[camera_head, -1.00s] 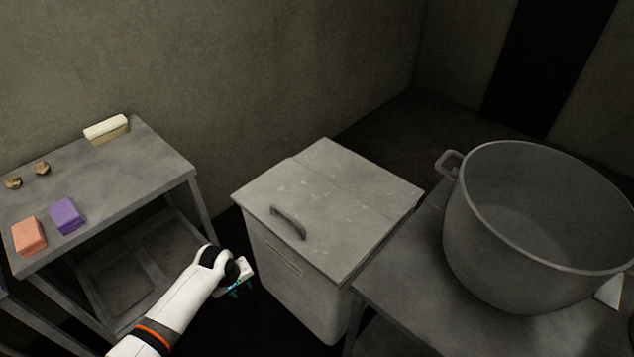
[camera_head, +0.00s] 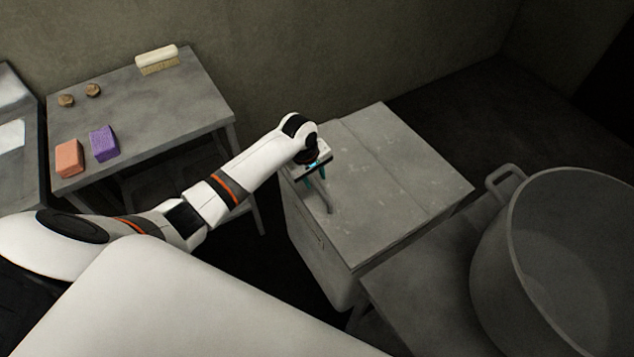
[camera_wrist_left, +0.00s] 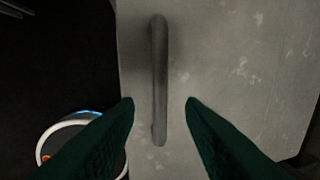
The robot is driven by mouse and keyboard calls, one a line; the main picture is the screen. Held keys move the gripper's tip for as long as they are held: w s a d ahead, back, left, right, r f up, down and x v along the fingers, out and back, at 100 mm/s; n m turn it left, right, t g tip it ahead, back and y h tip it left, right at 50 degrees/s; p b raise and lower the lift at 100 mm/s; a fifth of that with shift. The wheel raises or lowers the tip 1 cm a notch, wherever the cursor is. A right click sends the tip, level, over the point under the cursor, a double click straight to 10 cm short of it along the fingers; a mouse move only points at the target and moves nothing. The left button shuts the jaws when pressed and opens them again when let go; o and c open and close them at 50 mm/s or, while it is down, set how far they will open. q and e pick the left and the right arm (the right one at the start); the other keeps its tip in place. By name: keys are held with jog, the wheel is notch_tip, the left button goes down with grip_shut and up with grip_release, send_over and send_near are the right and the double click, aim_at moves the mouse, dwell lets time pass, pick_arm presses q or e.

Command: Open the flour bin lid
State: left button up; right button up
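The flour bin (camera_head: 318,255) stands between a table and a pot stand, its flat grey lid (camera_head: 390,190) lying shut on top. The lid's bar handle (camera_head: 328,200) is near its front left edge, partly hidden by my gripper in the head view. My left gripper (camera_head: 316,177) is over the handle. In the left wrist view, the handle (camera_wrist_left: 159,80) runs lengthwise, and the open fingers of the left gripper (camera_wrist_left: 160,108) are on either side of its near end, with gaps on both sides. My right gripper is not in view.
A large metal pot (camera_head: 560,260) with a side handle sits on a stand (camera_head: 425,275) right of the bin. A table (camera_head: 190,100) at the left holds a brush (camera_head: 157,62), orange and purple blocks (camera_head: 104,143) and small brown lumps. A wall is behind.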

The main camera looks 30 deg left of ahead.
aim_at(317, 186)
pick_arm(q)
jog(key=shift+w+d+f, duration=0.1)
jog(key=shift+w+f, duration=0.1)
jog(key=shift+f, duration=0.75)
jog(key=shift+w+d+f, duration=0.1)
jog(key=shift+w+f, duration=0.05)
jog(key=shift+f, duration=0.75)
grip_shut()
